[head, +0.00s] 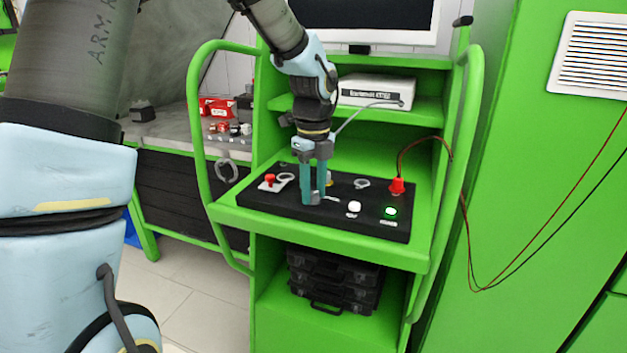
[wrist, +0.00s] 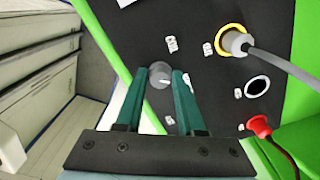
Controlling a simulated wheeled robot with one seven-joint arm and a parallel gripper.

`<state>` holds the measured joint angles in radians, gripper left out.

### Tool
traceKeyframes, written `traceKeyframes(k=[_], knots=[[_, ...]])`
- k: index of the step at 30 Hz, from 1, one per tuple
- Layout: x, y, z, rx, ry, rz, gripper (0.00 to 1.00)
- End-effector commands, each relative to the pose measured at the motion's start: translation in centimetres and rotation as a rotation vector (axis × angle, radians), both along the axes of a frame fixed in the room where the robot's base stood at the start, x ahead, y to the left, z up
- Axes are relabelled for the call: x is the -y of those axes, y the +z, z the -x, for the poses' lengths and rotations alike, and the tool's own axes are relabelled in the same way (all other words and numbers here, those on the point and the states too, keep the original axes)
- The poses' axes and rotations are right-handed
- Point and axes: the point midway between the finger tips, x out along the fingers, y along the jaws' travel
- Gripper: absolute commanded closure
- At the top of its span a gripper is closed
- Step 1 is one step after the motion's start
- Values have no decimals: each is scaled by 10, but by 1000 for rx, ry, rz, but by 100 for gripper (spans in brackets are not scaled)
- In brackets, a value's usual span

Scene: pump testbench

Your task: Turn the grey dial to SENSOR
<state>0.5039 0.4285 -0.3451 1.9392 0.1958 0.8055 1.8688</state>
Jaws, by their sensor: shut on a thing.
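The grey dial (wrist: 158,76) sits on the black control panel (wrist: 205,80) and shows between my fingertips in the wrist view. A short white mark on it points roughly right in that view. My gripper (wrist: 159,74) points down at the panel, with one teal finger on each side of the dial, shut on it. In the head view, my gripper (head: 313,198) is at the front middle of the panel (head: 280,205), and its fingers hide most of the dial. Small white labels are near the dial, but the SENSOR label cannot be read.
A grey plug (wrist: 235,42) with a cable sits in a yellow-ringed socket. Green rails (head: 197,130) flank the bench.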

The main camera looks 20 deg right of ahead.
Motion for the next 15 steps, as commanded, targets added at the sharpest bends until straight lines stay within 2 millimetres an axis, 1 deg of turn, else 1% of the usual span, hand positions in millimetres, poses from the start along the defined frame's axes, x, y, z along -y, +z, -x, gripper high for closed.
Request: traceKeyframes(k=[6, 15], knots=[[1, 1, 1, -2, -86, 1, 100], [1, 0, 1, -1, -124, 0, 100]])
